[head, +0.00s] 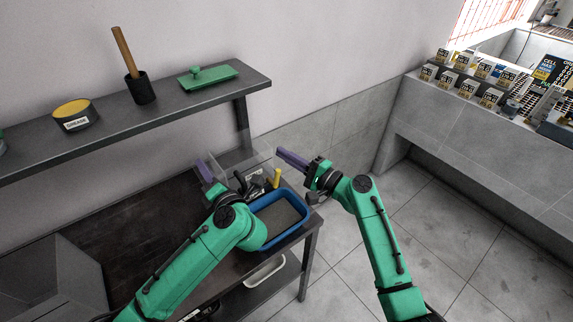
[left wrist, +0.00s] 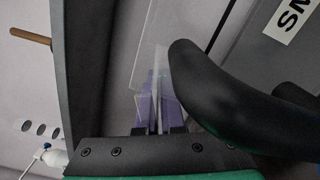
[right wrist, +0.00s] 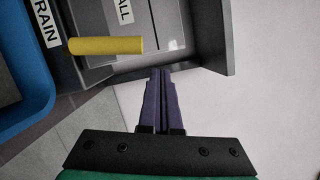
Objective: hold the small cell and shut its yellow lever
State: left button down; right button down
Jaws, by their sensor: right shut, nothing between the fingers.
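The small cell is a clear-walled box (head: 258,160) with a dark base on the table's far right corner.
Open floor lies to the right.

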jog(key=r+v, duration=0.1)
jog(key=v, duration=0.9)
jog(key=shift+d+r, duration=0.1)
